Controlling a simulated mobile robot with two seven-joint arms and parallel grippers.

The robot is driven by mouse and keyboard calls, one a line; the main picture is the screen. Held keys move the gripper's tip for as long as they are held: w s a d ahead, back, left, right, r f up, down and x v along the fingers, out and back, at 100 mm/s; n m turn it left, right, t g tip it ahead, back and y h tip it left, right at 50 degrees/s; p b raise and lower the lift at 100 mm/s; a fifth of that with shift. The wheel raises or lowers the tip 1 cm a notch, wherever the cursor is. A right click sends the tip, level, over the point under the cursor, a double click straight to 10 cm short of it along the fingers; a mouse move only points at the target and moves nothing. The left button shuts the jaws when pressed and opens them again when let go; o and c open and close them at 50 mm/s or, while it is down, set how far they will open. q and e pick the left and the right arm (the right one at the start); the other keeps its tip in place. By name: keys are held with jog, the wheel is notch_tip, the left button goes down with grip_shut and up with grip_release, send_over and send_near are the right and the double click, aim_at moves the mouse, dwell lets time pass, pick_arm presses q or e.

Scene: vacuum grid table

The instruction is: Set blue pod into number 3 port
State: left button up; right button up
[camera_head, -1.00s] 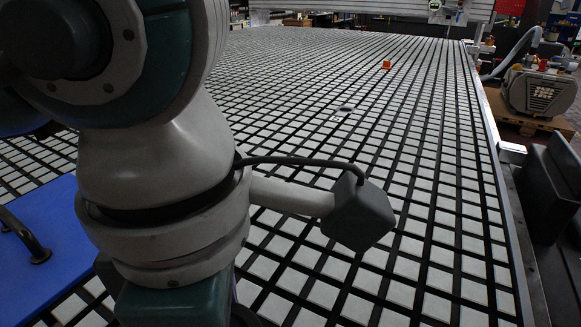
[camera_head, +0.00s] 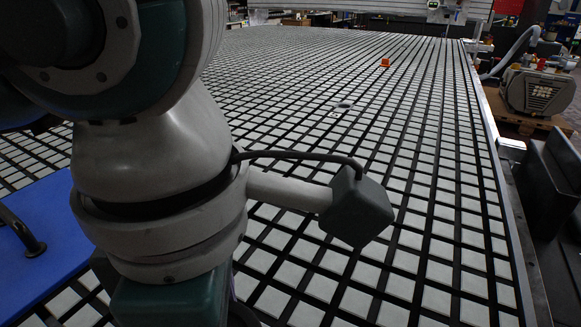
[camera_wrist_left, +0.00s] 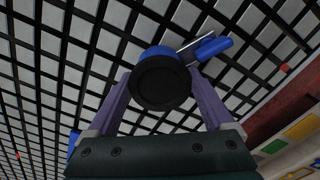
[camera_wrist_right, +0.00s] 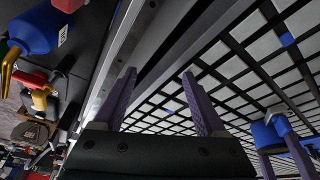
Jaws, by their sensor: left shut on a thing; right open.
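In the left wrist view my left gripper (camera_wrist_left: 160,78) is shut on the blue pod (camera_wrist_left: 208,48). The pod's black round end faces the camera, and a blue arm with a metal part sticks out behind it. A blue pod with purple fingers beside it also shows at the lower right of the right wrist view (camera_wrist_right: 266,134). My right gripper (camera_wrist_right: 158,76) is open and empty near the table's metal edge. In the head view a round port (camera_head: 344,105) with a small label sits in the grid table; its number is too small to read. Both grippers are out of the head view.
The grid table (camera_head: 470,215) is mostly clear. A small orange object (camera_head: 384,63) stands farther back. A blue board (camera_head: 40,235) with a dark handle lies at the left. A pump (camera_head: 538,92) stands beyond the table's right edge. Tools (camera_wrist_right: 35,85) lie beside my right gripper.

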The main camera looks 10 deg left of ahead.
pick_arm(q)
jog(key=shift+f+b, duration=0.3)
jog(key=shift+b, duration=0.15)
dwell(0.3)
jog(key=shift+d+f, duration=0.15)
dwell(0.3)
jog(key=o, duration=1.5)
